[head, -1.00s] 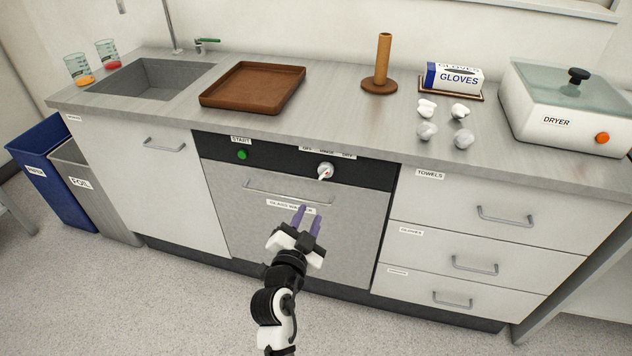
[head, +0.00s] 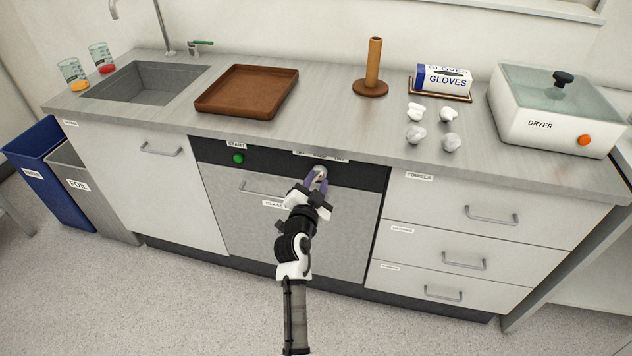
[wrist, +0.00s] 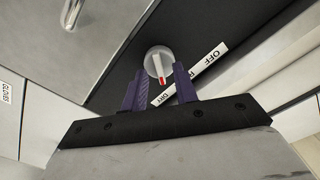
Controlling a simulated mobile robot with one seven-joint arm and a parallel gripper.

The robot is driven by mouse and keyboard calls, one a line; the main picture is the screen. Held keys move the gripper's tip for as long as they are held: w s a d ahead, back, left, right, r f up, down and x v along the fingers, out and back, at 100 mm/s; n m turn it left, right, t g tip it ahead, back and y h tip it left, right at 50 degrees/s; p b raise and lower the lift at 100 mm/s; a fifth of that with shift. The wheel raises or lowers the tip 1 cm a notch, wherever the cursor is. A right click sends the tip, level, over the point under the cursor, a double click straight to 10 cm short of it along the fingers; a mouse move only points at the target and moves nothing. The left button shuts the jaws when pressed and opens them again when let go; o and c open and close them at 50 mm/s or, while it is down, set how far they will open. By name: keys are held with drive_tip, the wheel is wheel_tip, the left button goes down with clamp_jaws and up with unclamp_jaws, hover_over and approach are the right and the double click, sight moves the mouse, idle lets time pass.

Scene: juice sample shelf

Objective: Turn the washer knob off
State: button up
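The washer knob (head: 320,171) is a round white dial on the black panel of the washer (head: 330,222). In the wrist view the knob (wrist: 157,60) carries a red pointer mark, aimed at the label strip (wrist: 190,75) around its RINSE and DRY part rather than at OFF. My gripper (head: 316,182) is at the panel, its purple fingers up against the knob area. In the wrist view my gripper (wrist: 158,72) is open, with one fingertip on each side of the knob; I cannot tell whether they touch it.
A green start button (head: 238,158) sits left on the same panel. A washer door handle (head: 262,190) lies below. The counter above holds a brown tray (head: 246,92), a wooden post (head: 373,65), a glove box (head: 443,78) and a dryer (head: 555,115).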

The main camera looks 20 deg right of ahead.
drive_tip(key=shift+c, duration=0.3)
clamp_jaws()
drive_tip(key=shift+n, duration=0.3)
drive_tip(key=n, duration=0.2)
drive_tip(key=shift+n+b, duration=0.3)
drive_tip(key=shift+b, duration=0.1)
drive_tip(key=n, duration=0.3)
drive_tip(key=shift+a+n, duration=0.1)
drive_tip(key=shift+n, duration=0.3)
drive_tip(key=n, duration=0.3)
drive_tip(key=shift+w+a+n+p, duration=0.1)
drive_tip(key=shift+n+p, duration=0.45)
drive_tip(key=shift+n, duration=1.45)
